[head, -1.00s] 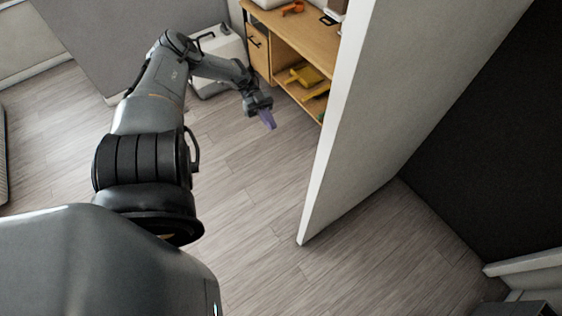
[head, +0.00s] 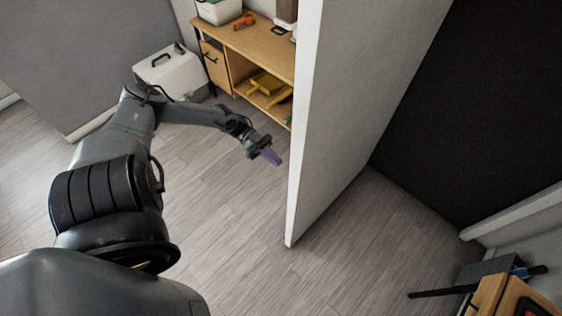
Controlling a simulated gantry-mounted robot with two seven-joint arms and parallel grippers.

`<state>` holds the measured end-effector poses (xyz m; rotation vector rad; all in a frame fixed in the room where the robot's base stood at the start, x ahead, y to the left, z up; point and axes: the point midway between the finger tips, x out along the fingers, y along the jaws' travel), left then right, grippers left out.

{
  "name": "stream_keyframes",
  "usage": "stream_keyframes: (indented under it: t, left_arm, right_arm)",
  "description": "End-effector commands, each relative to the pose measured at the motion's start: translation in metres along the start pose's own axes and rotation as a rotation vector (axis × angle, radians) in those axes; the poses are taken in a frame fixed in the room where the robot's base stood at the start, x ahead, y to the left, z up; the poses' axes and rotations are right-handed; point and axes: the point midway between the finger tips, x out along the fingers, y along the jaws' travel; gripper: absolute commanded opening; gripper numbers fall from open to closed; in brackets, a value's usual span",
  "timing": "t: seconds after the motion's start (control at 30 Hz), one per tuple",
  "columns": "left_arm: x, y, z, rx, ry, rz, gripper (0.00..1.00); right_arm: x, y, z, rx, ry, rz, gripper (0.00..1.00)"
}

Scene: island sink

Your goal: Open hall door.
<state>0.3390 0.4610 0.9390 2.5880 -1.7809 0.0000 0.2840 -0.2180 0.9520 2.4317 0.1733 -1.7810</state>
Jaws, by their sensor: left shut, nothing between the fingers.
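A tall grey panel (head: 350,95) with a white front edge stands upright from the floor in the middle right of the head view. It looks like the hall door standing open, but no handle or hinge shows, so I cannot be sure. My left gripper (head: 271,157), with purple fingertips, is shut and empty. In the picture it is just left of the panel's white edge, with a small gap between them. My right gripper is not in view.
A wooden workbench (head: 255,45) with yellow tools on its shelf stands behind, beside a white case (head: 170,72). A dark surface (head: 460,120) rises right of the panel. A wooden item (head: 490,295) and black bar (head: 440,292) are lower right. The floor (head: 235,220) between is clear.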

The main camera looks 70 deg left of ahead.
Motion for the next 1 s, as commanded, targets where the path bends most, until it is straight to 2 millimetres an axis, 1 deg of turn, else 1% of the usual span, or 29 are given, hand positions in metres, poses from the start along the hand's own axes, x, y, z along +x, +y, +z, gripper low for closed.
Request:
stream_keyframes:
  t: [0.03, 0.1, 0.3, 0.8, 0.87, 0.97, 1.0]
  left_arm:
    - [0.008, 0.0, -0.002, 0.001, 0.003, 0.001, 0.0]
    - [0.016, 0.0, -0.002, 0.001, 0.002, 0.001, 0.0]
    - [0.031, 0.0, 0.0, 0.0, 0.001, 0.0, 0.0]
    - [0.036, 0.0, -0.001, 0.0, 0.001, -0.003, 0.0]
    - [0.043, 0.0, -0.002, 0.0, 0.003, -0.01, 0.0]
    - [0.065, 0.0, -0.006, 0.001, 0.007, -0.034, 0.0]
    - [0.076, 0.001, -0.007, 0.0, 0.009, -0.048, 0.0]
  right_arm:
    - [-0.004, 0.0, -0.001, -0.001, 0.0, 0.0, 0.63]
    - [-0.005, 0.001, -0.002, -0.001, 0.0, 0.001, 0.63]
    - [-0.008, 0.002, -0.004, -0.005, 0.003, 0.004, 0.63]
    - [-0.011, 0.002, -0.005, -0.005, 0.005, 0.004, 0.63]
    - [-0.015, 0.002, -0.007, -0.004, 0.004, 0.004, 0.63]
    - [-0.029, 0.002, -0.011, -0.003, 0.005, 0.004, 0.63]
    - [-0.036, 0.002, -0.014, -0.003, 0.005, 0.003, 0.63]
